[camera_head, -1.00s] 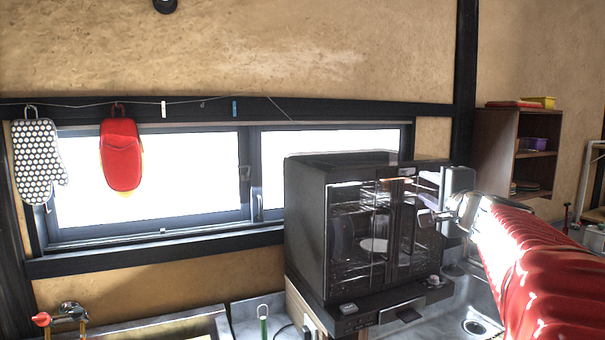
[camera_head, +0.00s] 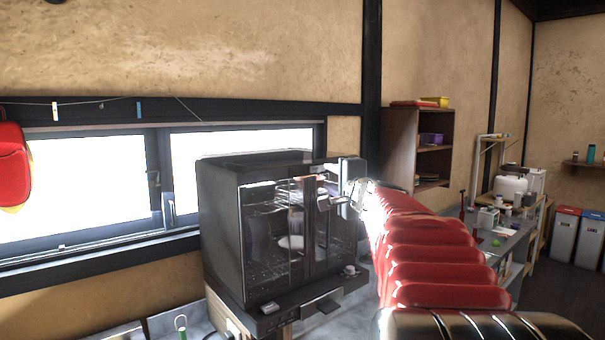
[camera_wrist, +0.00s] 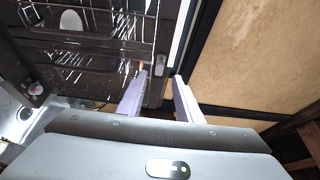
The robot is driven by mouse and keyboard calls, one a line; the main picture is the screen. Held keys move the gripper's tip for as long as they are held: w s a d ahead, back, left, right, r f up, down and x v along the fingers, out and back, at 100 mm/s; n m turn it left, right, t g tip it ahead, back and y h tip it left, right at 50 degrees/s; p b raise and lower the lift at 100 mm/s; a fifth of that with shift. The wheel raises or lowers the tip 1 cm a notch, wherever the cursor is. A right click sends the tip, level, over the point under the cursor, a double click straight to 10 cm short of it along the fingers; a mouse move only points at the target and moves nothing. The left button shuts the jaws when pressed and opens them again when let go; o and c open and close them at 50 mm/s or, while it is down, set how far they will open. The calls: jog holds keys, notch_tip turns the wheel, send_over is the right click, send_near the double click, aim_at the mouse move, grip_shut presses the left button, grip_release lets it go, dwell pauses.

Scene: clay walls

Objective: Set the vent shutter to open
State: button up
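I cannot make out a vent shutter for sure in either view. My gripper (camera_head: 335,196) is at the right front of a black glass-fronted cabinet oven (camera_head: 222,225), partly hidden by my red-sleeved arm. In the wrist view my gripper (camera_wrist: 160,88) has its two pale fingers apart, with nothing between them. The oven's racks (camera_wrist: 95,50) show at the left of that view, and its dark edge is just beyond the fingertips. I cannot tell whether the fingers touch it.
A sliding window (camera_head: 90,185) is on the left wall, with a red mitt (camera_head: 12,165) hanging before it. A wooden shelf (camera_head: 400,140) is on the wall behind my arm. A cluttered counter (camera_head: 510,245) and bins (camera_head: 565,235) stand at right, with dark open floor near them.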

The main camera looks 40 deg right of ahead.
aim_at(319, 171)
jog(key=shift+x, duration=4.4)
grip_shut()
jog(key=shift+f, duration=0.1)
